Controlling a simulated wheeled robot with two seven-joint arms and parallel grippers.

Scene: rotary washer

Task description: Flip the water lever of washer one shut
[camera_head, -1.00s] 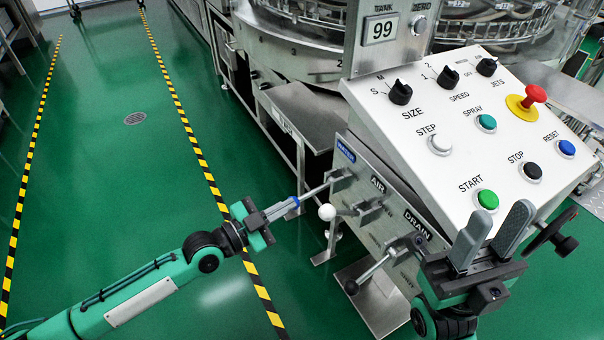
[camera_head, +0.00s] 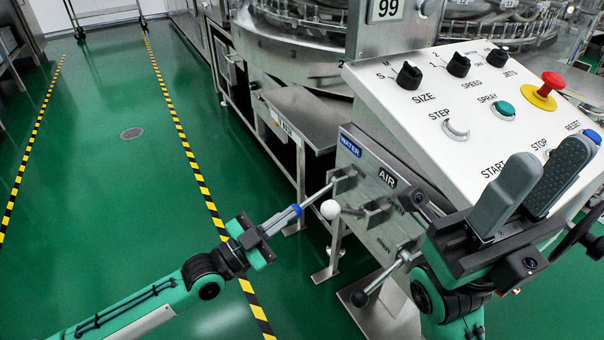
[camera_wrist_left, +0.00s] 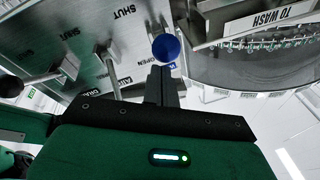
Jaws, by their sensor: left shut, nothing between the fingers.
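The water lever (camera_head: 320,194) is a metal rod with a blue knob (camera_head: 296,210). It sticks out from the side of the control box below the blue WATER label (camera_head: 349,146), pointing left and slightly down. My left gripper (camera_head: 285,217) is shut, with its fingertips at the blue knob. In the left wrist view the knob (camera_wrist_left: 166,48) shows just beyond the shut fingers (camera_wrist_left: 162,84), near an OPEN marking; a SHUT marking (camera_wrist_left: 124,12) is further up. Whether they touch I cannot tell. My right gripper (camera_head: 543,170) is open and empty in front of the panel.
The white-knobbed air lever (camera_head: 330,209) is close to the right of the water lever. A black-knobbed lever (camera_head: 360,298) is lower, near my right arm. The sloped button panel (camera_head: 440,100) is above. Green floor (camera_head: 110,200) is clear on the left.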

